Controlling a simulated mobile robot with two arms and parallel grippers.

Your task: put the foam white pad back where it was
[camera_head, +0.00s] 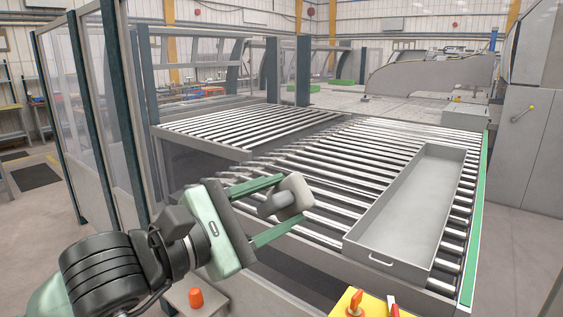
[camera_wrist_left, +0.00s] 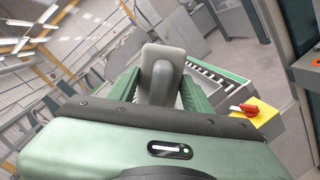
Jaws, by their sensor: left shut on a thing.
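The foam white pad (camera_head: 299,190) is a pale, flat, rounded block with a grey, rounded grip on its near side. My left gripper (camera_head: 290,200) is shut on it and holds it in the air in front of the roller conveyor's near edge. In the left wrist view the pad (camera_wrist_left: 153,92) stands between the two green fingers (camera_wrist_left: 158,88), its grip facing the camera. My right gripper is not in view.
A roller conveyor (camera_head: 330,165) fills the middle. A long, empty grey metal tray (camera_head: 400,225) lies on its right part. A yellow box with a red switch (camera_head: 358,306) and an orange knob (camera_head: 196,297) are at the bottom. Clear guard panels (camera_head: 95,100) stand at left.

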